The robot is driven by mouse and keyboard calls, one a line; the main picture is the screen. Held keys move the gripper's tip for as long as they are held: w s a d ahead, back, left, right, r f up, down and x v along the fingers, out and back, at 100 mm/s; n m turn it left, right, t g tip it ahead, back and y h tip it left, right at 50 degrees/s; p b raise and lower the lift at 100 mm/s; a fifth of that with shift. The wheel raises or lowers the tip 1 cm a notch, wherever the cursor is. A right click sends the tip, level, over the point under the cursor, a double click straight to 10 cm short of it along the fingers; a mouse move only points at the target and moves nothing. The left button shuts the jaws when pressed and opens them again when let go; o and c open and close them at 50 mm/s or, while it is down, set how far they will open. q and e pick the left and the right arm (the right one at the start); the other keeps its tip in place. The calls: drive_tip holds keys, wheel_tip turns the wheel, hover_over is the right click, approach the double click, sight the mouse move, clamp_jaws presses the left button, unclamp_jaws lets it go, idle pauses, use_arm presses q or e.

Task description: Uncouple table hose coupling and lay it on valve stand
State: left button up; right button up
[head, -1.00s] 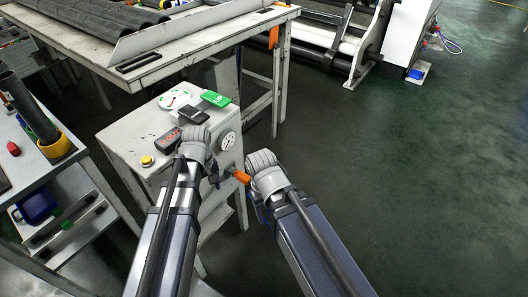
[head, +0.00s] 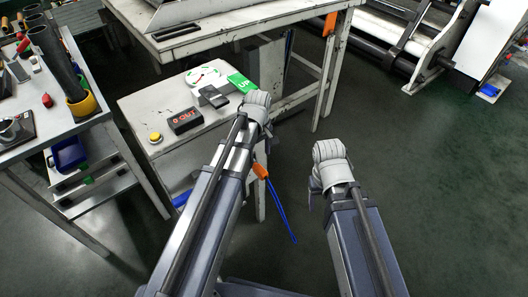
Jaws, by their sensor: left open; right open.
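A white stand (head: 150,117) with a worn top stands at the centre left; I take it for the valve stand. An orange part (head: 261,171), perhaps the hose coupling or a valve handle, shows just right of my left forearm. A thin blue hose (head: 280,211) hangs down from it toward the floor. My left gripper (head: 258,106) is at the stand's right edge, above the orange part; its fingertips are mostly hidden by its wrist. My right gripper (head: 328,162) hangs in free air to the right of the orange part and is apart from it. Both are open.
On the stand's top are a black display box (head: 186,121), a yellow button (head: 155,137), a dark handheld device (head: 213,97) and a green card (head: 240,83). A larger table (head: 225,33) is behind. A tool cart (head: 85,120) stands left. The floor at right is clear.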

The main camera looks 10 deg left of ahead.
sight(259, 168)
use_arm(q)
drive_tip(key=shift+f, duration=0.1)
wheel_tip(259, 168, down, 8)
drive_tip(key=b, duration=0.8)
drive_tip(key=shift+r, duration=0.2)
clamp_jaws()
idle(0.7)
